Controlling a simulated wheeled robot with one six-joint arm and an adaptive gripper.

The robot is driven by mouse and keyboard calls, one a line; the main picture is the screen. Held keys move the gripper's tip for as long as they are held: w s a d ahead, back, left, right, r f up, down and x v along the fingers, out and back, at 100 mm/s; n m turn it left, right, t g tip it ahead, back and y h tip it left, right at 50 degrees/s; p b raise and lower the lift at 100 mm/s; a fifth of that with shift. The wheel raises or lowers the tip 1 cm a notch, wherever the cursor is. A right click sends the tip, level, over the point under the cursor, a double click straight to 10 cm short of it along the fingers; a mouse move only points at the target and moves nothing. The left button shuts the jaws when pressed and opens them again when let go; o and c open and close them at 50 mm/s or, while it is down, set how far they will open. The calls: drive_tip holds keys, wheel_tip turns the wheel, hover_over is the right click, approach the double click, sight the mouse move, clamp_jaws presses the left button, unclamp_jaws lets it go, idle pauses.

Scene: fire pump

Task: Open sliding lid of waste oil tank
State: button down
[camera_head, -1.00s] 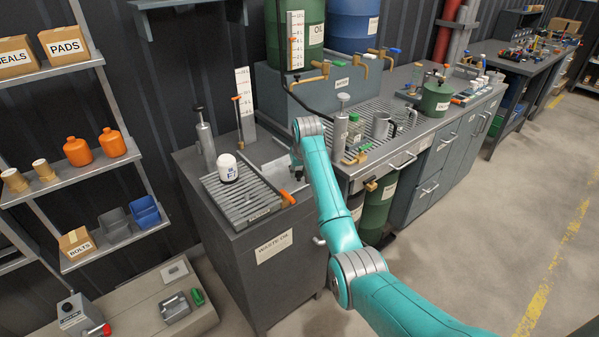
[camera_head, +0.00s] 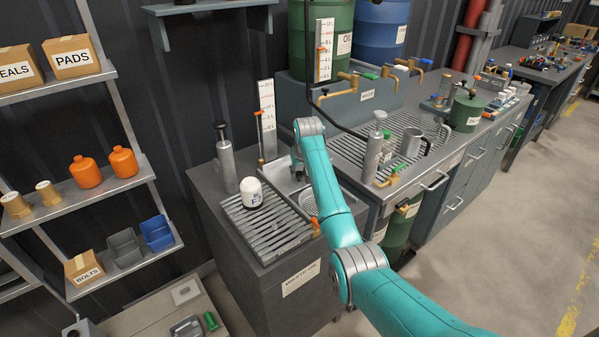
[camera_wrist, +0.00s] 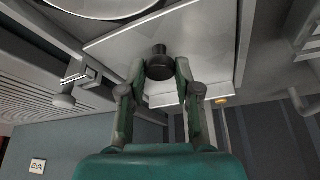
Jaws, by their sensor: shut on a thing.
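The waste oil tank (camera_head: 296,283) is a dark grey cabinet with a label on its front, left of centre in the head view. Its flat grey lid (camera_head: 279,174) lies in the top, partly behind my arm; the wrist view shows the lid as a pale plate (camera_wrist: 205,45). A round opening (camera_head: 308,202) shows beside the lid, and its rim is at the top of the wrist view (camera_wrist: 100,14). My gripper (camera_wrist: 160,72) is shut on the dark knob (camera_wrist: 159,50) of the lid. In the head view my arm mostly hides the gripper and the knob.
A slatted rack (camera_head: 262,232) with a white oil filter (camera_head: 252,192) lies left of the lid. A pump-like cylinder (camera_head: 226,160) and a ruled board (camera_head: 268,120) stand behind. A drain grate (camera_head: 345,148) with a steel mug (camera_head: 411,142) is to the right.

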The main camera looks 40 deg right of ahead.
drive_tip(key=c, duration=0.8)
unclamp_jaws()
drive_tip(key=shift+c, duration=0.2)
drive_tip(key=v, duration=1.2)
